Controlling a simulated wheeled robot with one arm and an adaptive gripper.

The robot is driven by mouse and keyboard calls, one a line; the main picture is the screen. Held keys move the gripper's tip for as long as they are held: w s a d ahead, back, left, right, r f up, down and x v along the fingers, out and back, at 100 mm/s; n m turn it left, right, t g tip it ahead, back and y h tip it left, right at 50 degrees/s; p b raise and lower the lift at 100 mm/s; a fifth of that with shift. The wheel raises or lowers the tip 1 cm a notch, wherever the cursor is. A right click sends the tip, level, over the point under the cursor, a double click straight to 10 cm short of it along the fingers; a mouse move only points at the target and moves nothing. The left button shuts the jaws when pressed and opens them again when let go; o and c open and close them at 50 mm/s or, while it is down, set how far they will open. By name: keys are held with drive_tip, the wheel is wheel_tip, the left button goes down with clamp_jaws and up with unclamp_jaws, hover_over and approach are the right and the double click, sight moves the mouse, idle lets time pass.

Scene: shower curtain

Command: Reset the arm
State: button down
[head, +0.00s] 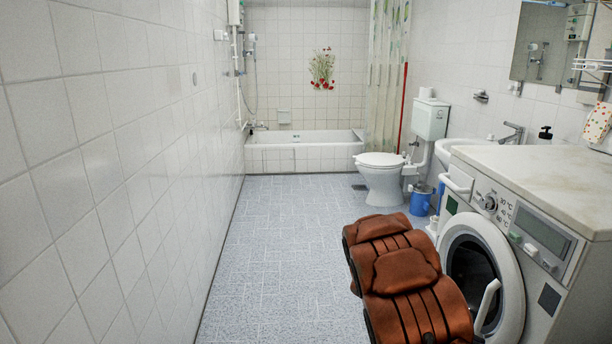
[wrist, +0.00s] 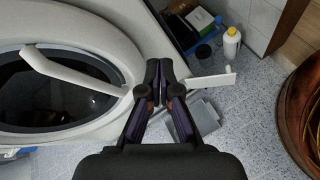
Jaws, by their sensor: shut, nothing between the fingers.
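My gripper (wrist: 160,80) shows in the wrist view, with its dark fingers together and nothing between them. It hangs beside the round door of the washing machine (wrist: 110,20), whose white door handle (wrist: 75,72) is left of the fingers. A white flat piece (wrist: 212,80) lies just right of the fingertips in the picture; I cannot tell whether they touch. I cannot make out the gripper in the head view.
The washing machine (head: 550,170) stands at the right. A brown padded form (head: 400,275), perhaps mine, covers part of its front. The toilet (head: 383,178), blue bucket (head: 420,200), bathtub (head: 305,155) and shower curtain (head: 385,80) are farther back. Middle-left floor is clear.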

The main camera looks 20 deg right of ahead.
drive_tip(key=s+a+r+m+y+p, duration=0.25)
drive_tip(key=a+r+p, duration=0.35)
drive_tip(key=r, duration=0.6)
drive_tip(key=s+a+r+m+t+y+p, duration=0.1)
drive_tip(key=s+a+r+p, duration=0.3)
drive_tip(key=a+r, duration=0.4)
drive_tip(key=s+a+r+m+t+y+p, duration=0.1)
drive_tip(key=s+a+r+y+p, duration=0.3)
drive_tip(key=a, duration=1)
drive_tip(key=s+a+r+m+t+y+p, duration=0.2)
drive_tip(key=s+a+r+p, duration=0.3)
drive_tip(key=a+r+p, duration=0.3)
drive_tip(key=a+r+y, duration=0.1)
drive_tip(key=a+r, duration=0.3)
drive_tip(key=r, duration=0.1)
drive_tip(key=shift+t+p, duration=0.3)
drive_tip(key=shift+p, duration=0.1)
